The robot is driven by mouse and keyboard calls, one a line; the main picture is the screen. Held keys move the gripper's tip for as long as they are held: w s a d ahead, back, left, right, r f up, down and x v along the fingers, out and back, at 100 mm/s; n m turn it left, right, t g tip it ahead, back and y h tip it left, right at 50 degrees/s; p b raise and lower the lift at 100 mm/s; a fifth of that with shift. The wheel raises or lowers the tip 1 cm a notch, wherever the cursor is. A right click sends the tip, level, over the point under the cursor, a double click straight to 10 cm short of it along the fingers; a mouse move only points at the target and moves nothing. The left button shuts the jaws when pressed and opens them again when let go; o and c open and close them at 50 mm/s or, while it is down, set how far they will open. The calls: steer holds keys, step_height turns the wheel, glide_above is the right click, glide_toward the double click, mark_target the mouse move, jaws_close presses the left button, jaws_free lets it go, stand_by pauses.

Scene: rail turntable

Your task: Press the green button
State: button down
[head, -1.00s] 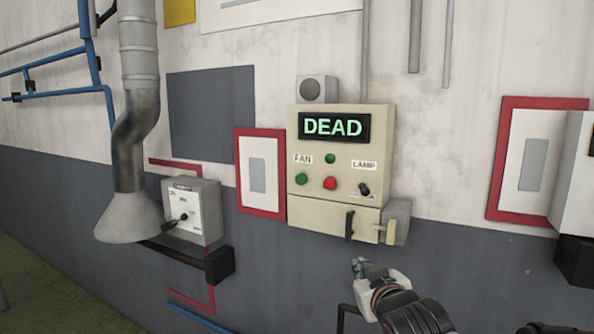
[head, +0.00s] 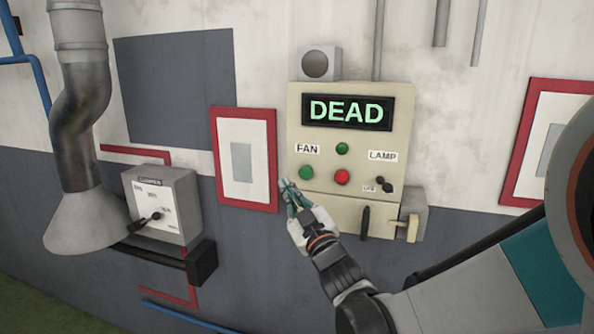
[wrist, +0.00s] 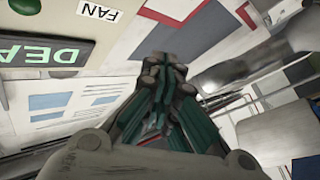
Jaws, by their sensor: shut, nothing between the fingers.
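A cream control panel (head: 300,112) hangs on the wall with a lit "DEAD" display (head: 347,111). The green button (head: 306,172) is round and sits under the FAN label (head: 307,149), left of a red button (head: 342,177). A smaller green round part (head: 342,148) sits above the red one. My gripper (head: 287,184) is shut and empty, its tips just left of and slightly below the green button in the head view, apparently apart from it. In the wrist view, my shut fingers (wrist: 163,65) point ahead; the FAN label (wrist: 100,12) shows upside down at the upper left.
A LAMP switch (head: 384,185) is at the panel's right, with a lower box and dark handle (head: 365,222) below. A red-framed board (head: 270,190) hangs just left of the panel. A grey dial box (head: 162,205) and a duct (head: 80,130) stand further left.

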mark_target(303, 176)
steer(key=shift+d, duration=0.1)
steer(key=shift+w+d, duration=0.55)
steer(key=shift+w, duration=0.8)
steer(key=shift+w+d, duration=0.55)
steer(key=shift+w, duration=0.8)
steer(key=shift+w+d, duration=0.55)
steer(key=shift+w, duration=0.8)
steer(key=shift+w+d, duration=0.15)
steer(key=shift+w, duration=0.25)
steer(key=shift+w+d, duration=0.2)
steer(key=shift+w, duration=0.15)
steer(key=shift+s+a+b, duration=0.35)
steer(key=shift+s, duration=0.4)
